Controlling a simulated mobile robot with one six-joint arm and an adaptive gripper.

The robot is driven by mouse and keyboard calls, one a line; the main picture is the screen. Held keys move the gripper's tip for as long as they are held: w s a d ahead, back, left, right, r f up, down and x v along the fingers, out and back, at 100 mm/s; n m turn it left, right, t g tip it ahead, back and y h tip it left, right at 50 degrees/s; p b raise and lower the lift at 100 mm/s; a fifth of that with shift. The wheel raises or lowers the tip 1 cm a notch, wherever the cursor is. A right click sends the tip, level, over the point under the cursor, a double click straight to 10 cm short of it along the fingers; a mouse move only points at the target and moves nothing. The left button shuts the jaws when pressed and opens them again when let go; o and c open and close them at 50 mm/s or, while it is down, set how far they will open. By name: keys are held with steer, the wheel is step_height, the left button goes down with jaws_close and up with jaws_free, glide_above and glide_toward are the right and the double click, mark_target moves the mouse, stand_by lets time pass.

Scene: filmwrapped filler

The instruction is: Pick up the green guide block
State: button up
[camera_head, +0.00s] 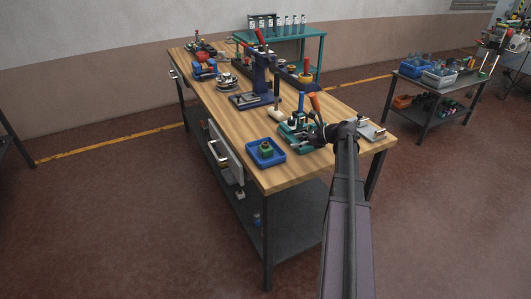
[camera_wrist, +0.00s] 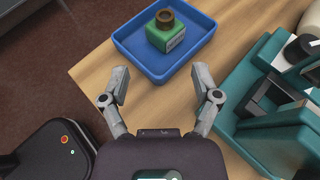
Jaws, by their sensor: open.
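The green guide block (camera_wrist: 168,36) sits in a shallow blue tray (camera_wrist: 188,74) near the top of the wrist view. A brown ring-shaped piece shows on its top, and a pale label is on its side. In the head view the block (camera_head: 266,148) and the tray (camera_head: 278,158) are near the front left corner of the wooden workbench. My gripper (camera_wrist: 165,84) is open and empty, with its fingers short of the tray in the wrist view. In the head view my arm reaches over the bench's right part, and my fingers are hard to make out there.
A teal machine (camera_wrist: 262,88) stands close to the right of my gripper; it also shows in the head view (camera_head: 294,132). A drill-press-like tool (camera_head: 259,75) stands farther back. Bare wooden bench top (camera_head: 293,175) lies in front of the tray.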

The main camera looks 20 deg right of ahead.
mark_target(268, 144)
steer(key=shift+d+r, duration=0.15)
steer(key=shift+d, duration=0.2)
steer(key=shift+w+a, duration=0.1)
steer(key=b+x, duration=0.3)
steer(key=x, duration=0.4)
steer(key=shift+w+a+f, duration=0.35)
steer(key=shift+w+a, duration=0.1)
steer(key=shift+a, duration=0.05)
steer(key=shift+b+x, duration=1.1)
steer(key=shift+x, duration=1.5)
steer(key=shift+w+r, duration=0.1)
